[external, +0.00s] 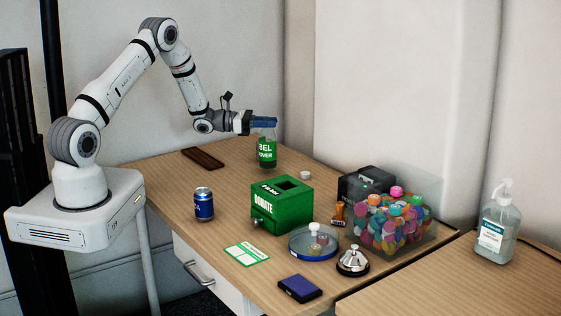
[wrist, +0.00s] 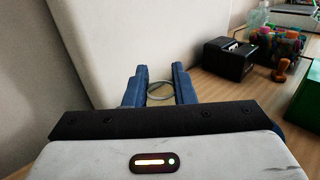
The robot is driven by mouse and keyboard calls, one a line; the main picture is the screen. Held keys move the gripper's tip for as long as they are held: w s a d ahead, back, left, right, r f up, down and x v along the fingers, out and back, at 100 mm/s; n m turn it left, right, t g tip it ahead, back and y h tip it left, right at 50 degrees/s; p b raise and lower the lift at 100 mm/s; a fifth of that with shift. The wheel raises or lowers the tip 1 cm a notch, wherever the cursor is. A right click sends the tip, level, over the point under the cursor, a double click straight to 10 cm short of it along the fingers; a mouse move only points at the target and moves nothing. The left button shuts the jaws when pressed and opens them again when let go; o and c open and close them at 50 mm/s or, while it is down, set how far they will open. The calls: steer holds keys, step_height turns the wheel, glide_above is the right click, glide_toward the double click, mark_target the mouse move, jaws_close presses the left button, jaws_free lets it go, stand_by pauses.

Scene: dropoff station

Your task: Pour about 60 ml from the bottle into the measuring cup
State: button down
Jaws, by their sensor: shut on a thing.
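A clear bottle (external: 267,151) with a green label stands upright at the back of the table in the external view. My gripper (external: 264,123) is shut on its upper part from the left, with blue fingers. In the wrist view, my gripper (wrist: 159,88) has a round clear rim (wrist: 160,97), apparently the bottle's, between its fingers. I cannot tell whether the bottle's base touches the table. I cannot pick out a measuring cup for certain in either view.
A green donation box (external: 281,217) stands in front of the bottle. A small white round thing (external: 305,175), blue can (external: 204,204), round clear dish (external: 298,252), bell (external: 352,262), clear bin of colored items (external: 388,225) and black box (external: 352,186) are around it. A brown slab (external: 203,158) lies left.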

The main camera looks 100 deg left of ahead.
steer(key=shift+w+a+f, duration=0.1)
steer(key=shift+w+a, duration=0.05)
steer(key=shift+a, duration=0.15)
